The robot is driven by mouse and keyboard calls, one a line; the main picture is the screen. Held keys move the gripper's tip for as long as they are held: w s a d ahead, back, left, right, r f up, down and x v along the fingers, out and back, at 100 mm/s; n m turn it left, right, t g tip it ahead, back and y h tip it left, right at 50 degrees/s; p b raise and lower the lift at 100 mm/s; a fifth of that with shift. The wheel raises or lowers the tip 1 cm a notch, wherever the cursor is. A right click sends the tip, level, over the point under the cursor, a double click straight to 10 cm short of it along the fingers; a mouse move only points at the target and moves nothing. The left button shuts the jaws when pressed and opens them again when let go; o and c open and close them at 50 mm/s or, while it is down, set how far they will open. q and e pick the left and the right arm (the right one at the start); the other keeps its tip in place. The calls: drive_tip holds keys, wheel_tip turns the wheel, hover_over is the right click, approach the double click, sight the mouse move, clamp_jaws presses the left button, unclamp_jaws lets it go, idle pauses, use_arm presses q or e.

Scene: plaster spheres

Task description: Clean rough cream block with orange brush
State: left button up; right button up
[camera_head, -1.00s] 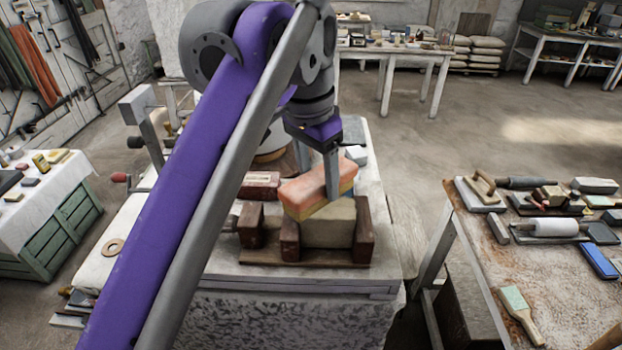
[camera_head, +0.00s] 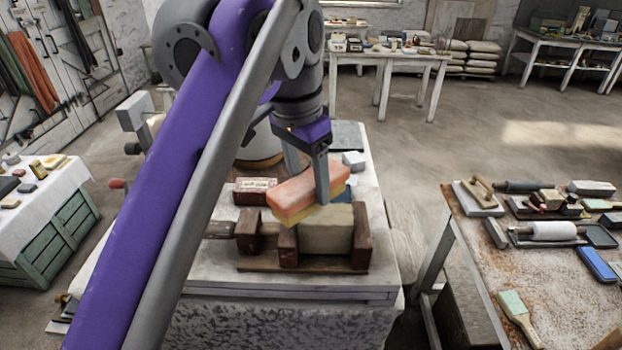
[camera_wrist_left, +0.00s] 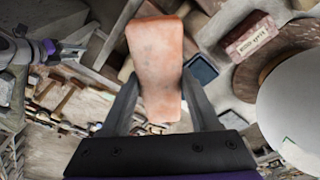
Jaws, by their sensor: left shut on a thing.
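The orange brush (camera_head: 297,195) has an orange top and a yellowish underside. My left gripper (camera_head: 306,180) is shut on it, one finger on each side. In the left wrist view the brush (camera_wrist_left: 157,60) stands between the two fingers. The rough cream block (camera_head: 326,232) sits between dark wooden jaws on a wooden base (camera_head: 270,264). The brush is over the block's back left part and hides some of its top. I cannot tell whether they touch. A small purple and grey gripper-like part (camera_wrist_left: 62,48), likely my right gripper, shows at the wrist view's left edge.
A dark red brick (camera_head: 252,190) lies left of the brush, and a pale small block (camera_head: 353,160) behind it. A table (camera_head: 540,285) with tools stands at the right. Floor lies between the tables.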

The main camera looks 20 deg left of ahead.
use_arm(q)
drive_tip(key=shift+f+b, duration=0.3)
drive_tip(key=shift+f, duration=0.45)
idle(0.4)
drive_tip(key=shift+s+a+r, duration=0.1)
drive_tip(key=shift+s+a, duration=0.2)
drive_tip(key=shift+s, duration=0.15)
drive_tip(key=shift+s+a, duration=0.25)
drive_tip(key=shift+s, duration=0.3)
drive_tip(key=shift+w, duration=0.1)
drive_tip(key=shift+w+d+p, duration=0.3)
drive_tip(key=shift+w+d, duration=0.15)
drive_tip(key=shift+w, duration=0.3)
drive_tip(key=shift+w+d, duration=0.35)
drive_tip(key=shift+w, duration=0.25)
drive_tip(key=shift+w+d, duration=0.3)
drive_tip(key=shift+w, duration=0.3)
drive_tip(key=shift+s+a, duration=0.35)
drive_tip(key=shift+s, duration=0.35)
drive_tip(key=shift+s+a, duration=0.4)
drive_tip(key=shift+s, duration=0.25)
drive_tip(key=shift+s+a, duration=0.35)
drive_tip(key=shift+s, duration=0.35)
